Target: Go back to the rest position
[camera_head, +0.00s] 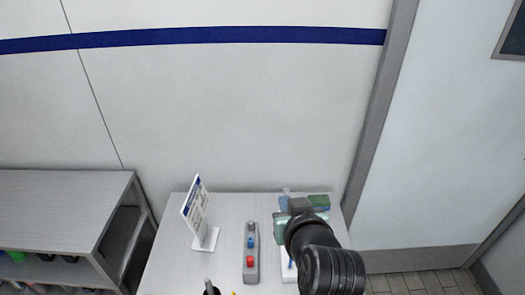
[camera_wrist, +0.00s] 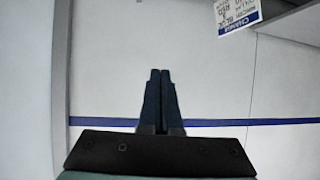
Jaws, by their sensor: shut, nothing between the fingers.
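My gripper (camera_wrist: 160,75) shows in the wrist view with its two dark fingers close together and nothing between them. The fingers stand out against a pale wall with a blue stripe. In the head view my dark arm reaches over the right part of the table (camera_head: 167,262). The arm hides part of the table, and the fingertips are hard to make out there.
A sign (camera_head: 197,207) on a stand, also in the wrist view (camera_wrist: 237,14), and a grey button box (camera_head: 251,262) are on the table. A green item (camera_head: 319,202) lies near the arm. A shelf (camera_head: 65,205) stands left; a door (camera_head: 440,130) is right.

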